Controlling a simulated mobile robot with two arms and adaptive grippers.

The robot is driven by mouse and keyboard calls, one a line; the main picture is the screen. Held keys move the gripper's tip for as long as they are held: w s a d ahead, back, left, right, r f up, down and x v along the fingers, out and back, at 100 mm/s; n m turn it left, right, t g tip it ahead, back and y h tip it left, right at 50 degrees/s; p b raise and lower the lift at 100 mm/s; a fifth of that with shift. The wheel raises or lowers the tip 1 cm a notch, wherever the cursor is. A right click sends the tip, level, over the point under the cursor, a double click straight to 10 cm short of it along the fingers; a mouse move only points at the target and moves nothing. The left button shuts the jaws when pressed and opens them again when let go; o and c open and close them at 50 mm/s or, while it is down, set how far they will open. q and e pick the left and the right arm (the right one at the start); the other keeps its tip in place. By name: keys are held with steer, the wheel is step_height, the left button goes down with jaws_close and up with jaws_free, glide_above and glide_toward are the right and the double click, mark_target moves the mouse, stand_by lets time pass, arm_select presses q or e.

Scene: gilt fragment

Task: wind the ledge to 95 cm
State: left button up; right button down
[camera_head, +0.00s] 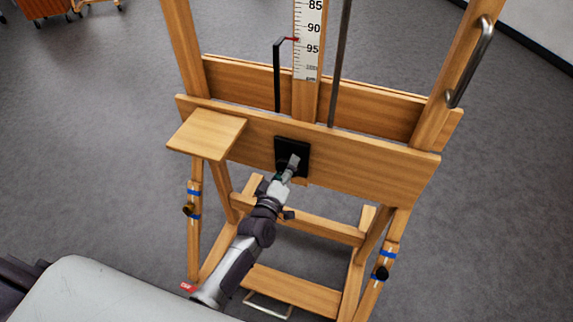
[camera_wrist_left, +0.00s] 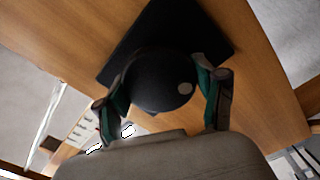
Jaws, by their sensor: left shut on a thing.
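The ledge (camera_head: 360,158) is a wide wooden board across the front of a wooden easel. A black square plate (camera_head: 283,142) is on its face; it also shows in the wrist view (camera_wrist_left: 135,38). My left gripper (camera_head: 291,166) is at this plate. In the wrist view its two fingers are on either side of a round black knob (camera_wrist_left: 155,82) with a pale dot, shut on it. A scale (camera_head: 308,40) stands above the ledge, its numbers growing downward. The red pointer (camera_head: 292,39) on a black bent rod (camera_head: 277,75) lies between 90 and 95, nearer 95. My right gripper is out of view.
A small wooden shelf (camera_head: 206,134) juts out at the ledge's left end. A metal handle (camera_head: 470,63) is on the right upright. Lower legs carry blue bands and dark knobs (camera_head: 381,274). Grey floor is open on both sides.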

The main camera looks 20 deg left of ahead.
arm_select(q)
steer(key=m+p, duration=0.1)
steer(key=m, duration=0.3)
steer(key=m+p, duration=0.1)
steer(key=m, duration=0.2)
steer(key=shift+m, duration=0.3)
steer(key=m, duration=0.3)
steer(key=shift+f+m+p, duration=0.1)
steer(key=shift+m+p, duration=0.2)
steer(key=shift+p, duration=0.05)
steer(key=shift+d+m, duration=0.1)
steer(key=shift+m, duration=1.7)
steer(key=o, duration=1)
steer(key=shift+o, duration=0.8)
